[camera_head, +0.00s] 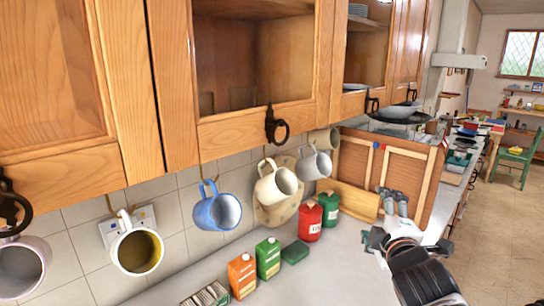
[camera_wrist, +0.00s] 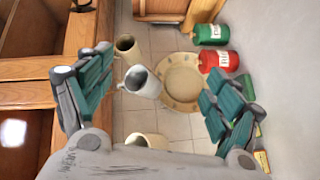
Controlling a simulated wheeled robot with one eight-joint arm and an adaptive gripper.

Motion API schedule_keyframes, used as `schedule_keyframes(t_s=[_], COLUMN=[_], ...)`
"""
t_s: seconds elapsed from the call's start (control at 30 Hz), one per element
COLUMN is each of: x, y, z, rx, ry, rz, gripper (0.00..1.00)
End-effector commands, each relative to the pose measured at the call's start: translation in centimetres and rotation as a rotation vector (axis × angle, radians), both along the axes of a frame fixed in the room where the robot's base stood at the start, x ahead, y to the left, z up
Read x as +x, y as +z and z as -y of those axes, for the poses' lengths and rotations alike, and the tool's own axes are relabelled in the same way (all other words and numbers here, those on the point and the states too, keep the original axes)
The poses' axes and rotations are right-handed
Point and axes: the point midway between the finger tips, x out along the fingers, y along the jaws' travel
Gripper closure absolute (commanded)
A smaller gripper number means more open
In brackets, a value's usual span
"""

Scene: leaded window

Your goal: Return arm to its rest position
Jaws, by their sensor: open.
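My arm reaches in from the lower right of the head view, with my gripper (camera_head: 384,217) above the far part of the counter (camera_head: 335,262). In the wrist view, my gripper (camera_wrist: 157,95) has its two green-padded fingers spread wide apart, with nothing held between them. Beyond the gap hang a grey mug (camera_wrist: 143,82) and a beige mug (camera_wrist: 128,48), and a round plate-like board (camera_wrist: 182,82) is against the tiles. The lower part of the arm is cut off by the frame edge.
Wooden wall cabinets (camera_head: 158,80) hang above the counter, one open-fronted. Mugs, including a blue mug (camera_head: 217,210), hang below them. A red canister (camera_head: 310,222), a green canister (camera_head: 329,207) and cartons (camera_head: 242,275) stand along the wall. Floor (camera_head: 495,230) at right is clear.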

Motion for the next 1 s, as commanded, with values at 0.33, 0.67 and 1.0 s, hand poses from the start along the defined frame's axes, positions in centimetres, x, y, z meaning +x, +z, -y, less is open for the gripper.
schedule_keyframes(t_s=[0.33, 0.67, 1.0], x=[-10.9, -18.6, -19.0], y=[-8.9, -12.8, -12.9], z=[-1.0, -4.2, -4.4], rx=[0.843, 1.216, 1.231], ry=[-0.362, -0.611, -0.625], rz=[-0.366, -0.577, -0.588], gripper=[0.16, 0.16, 0.16])
